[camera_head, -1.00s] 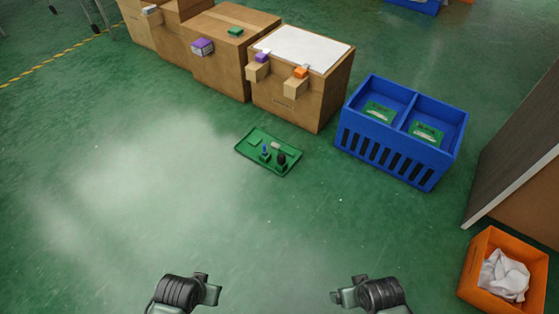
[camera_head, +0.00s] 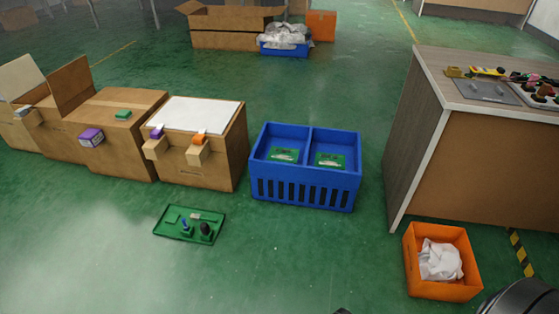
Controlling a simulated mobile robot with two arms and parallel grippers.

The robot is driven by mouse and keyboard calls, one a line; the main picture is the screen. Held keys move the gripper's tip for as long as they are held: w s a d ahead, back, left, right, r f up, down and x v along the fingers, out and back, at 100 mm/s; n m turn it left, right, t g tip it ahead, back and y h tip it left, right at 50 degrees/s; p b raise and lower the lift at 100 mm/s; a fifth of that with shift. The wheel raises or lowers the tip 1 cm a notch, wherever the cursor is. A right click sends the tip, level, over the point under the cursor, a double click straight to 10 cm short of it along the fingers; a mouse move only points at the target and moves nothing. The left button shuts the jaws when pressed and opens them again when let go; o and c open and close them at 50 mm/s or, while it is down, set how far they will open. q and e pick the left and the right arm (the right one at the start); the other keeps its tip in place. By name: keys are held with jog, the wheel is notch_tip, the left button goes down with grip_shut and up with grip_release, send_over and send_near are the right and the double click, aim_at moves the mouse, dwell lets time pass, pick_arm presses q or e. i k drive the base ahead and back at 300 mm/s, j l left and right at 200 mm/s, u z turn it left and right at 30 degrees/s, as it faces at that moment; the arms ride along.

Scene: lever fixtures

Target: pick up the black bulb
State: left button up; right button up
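A dark rounded piece (camera_head: 205,229), which may be the black bulb, stands on a green tray (camera_head: 176,236) on the floor, left of centre. A blue upright piece (camera_head: 185,226) stands beside it. Both are small and lack clear detail. My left gripper is out of view. A dark sliver at the bottom edge (camera_head: 342,311) may be part of my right gripper; its fingers do not show clearly. A dark rounded part of my arm fills the bottom right corner. Nothing of mine is near the tray.
A blue two-compartment crate (camera_head: 305,192) holds green boards. Cardboard boxes (camera_head: 212,165) stand to the left. An orange bin (camera_head: 440,291) with white crumpled material stands at right, beside a counter (camera_head: 470,170) carrying panels and knobs. The floor in front of the tray is clear.

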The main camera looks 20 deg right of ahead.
aim_at(204, 228)
jog(key=i+l+u, duration=0.2)
jog(key=i, duration=0.3)
jog(key=i+u, duration=0.15)
jog(key=i, duration=0.35)
